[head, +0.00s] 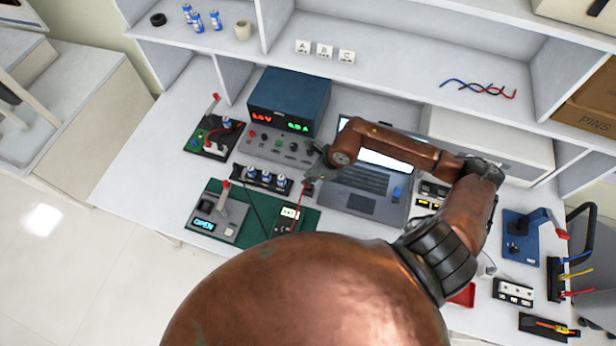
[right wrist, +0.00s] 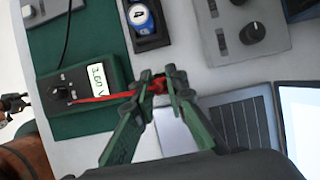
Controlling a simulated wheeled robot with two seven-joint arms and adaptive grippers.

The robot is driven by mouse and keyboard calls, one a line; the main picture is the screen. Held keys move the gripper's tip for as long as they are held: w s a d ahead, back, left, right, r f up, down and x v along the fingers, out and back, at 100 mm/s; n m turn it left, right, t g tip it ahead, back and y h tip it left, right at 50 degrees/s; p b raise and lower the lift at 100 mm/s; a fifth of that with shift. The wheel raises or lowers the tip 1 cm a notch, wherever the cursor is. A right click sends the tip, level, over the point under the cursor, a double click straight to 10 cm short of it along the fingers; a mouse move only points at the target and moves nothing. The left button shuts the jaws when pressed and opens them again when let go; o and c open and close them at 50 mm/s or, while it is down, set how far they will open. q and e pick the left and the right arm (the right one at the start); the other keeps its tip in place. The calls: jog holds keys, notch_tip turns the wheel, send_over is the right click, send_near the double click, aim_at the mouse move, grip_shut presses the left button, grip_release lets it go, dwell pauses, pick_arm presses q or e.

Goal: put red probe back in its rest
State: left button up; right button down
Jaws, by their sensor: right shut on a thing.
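My right gripper (head: 314,173) is above the bench, between the battery holder and the laptop. In the right wrist view, its green fingers (right wrist: 158,86) are shut on the red probe (right wrist: 159,85), of which only a short red piece shows between the fingertips. In the head view, the multimeter (head: 290,218) lies on the green mat (head: 262,222), with the red lead (head: 300,198) rising to the gripper. I cannot make out the probe's rest.
A battery holder (head: 262,180) with several blue cells stands left of the gripper. Behind it is a blue power supply (head: 289,100). The open laptop (head: 365,185) is to the right. A device reading OPEN (head: 218,212) sits on the mat. A lead rack (head: 556,272) stands far right.

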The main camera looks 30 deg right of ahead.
jog(key=shift+f+b, duration=0.85)
jog(key=shift+f, duration=0.3)
jog(key=c, duration=1.8)
grip_release()
jog(key=shift+c, duration=0.2)
jog(key=shift+r, duration=0.1)
jog(key=shift+d+r, duration=0.1)
jog(key=shift+r, duration=0.05)
jog(key=v, duration=1.1)
jog(key=shift+s+r, duration=0.2)
jog(key=shift+r, duration=0.05)
